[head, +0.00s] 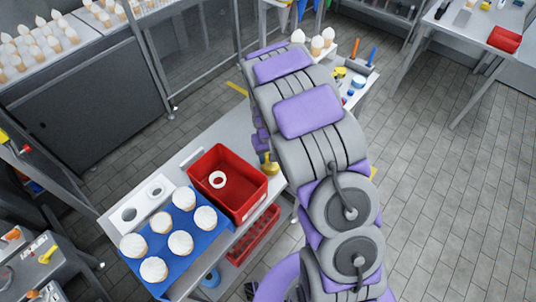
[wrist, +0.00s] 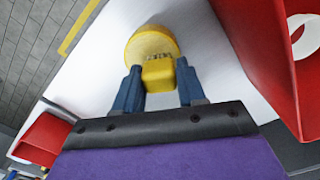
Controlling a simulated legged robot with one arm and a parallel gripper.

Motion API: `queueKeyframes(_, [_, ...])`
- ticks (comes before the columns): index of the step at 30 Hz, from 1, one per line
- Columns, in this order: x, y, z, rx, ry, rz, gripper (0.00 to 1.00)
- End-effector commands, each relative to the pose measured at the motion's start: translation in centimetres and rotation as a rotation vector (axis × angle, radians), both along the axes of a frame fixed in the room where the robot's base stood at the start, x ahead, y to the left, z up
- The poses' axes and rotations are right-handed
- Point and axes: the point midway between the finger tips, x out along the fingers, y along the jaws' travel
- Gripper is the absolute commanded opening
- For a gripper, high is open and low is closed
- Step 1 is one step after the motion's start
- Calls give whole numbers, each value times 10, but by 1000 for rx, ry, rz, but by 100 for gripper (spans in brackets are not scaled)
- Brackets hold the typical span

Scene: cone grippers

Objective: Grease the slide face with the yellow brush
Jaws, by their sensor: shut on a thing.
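My gripper (wrist: 158,80) is shut on a yellow thing with a rounded head and a blocky grip, which I take to be the yellow brush (wrist: 151,45). Its two blue fingers stand on either side of the grip. In the head view the brush (head: 269,168) shows at the end of my arm, just right of the red bin. It is over or on the white table top (wrist: 100,70); I cannot tell whether it touches. My arm hides most of the gripper in the head view. I cannot make out which surface is the slide face.
The red bin (head: 252,200) holds a white ring (head: 217,179). Left of it, a blue tray (head: 189,246) carries several white-topped cones, beside a white block with holes (head: 131,204). Another red bin (head: 250,240) sits below. Tools lie on the table behind my arm. Floor at right is clear.

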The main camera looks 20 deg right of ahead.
Motion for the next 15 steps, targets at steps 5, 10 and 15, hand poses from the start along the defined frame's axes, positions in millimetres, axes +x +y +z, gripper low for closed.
queueKeyframes(5, [-1, -4, 2, 4, 2, 0, 16])
queueKeyframes(10, [-1, -1, 14, 0, -1, -1, 16])
queueKeyframes(15, [-1, 2, 26, -2, -2, 0, 16])
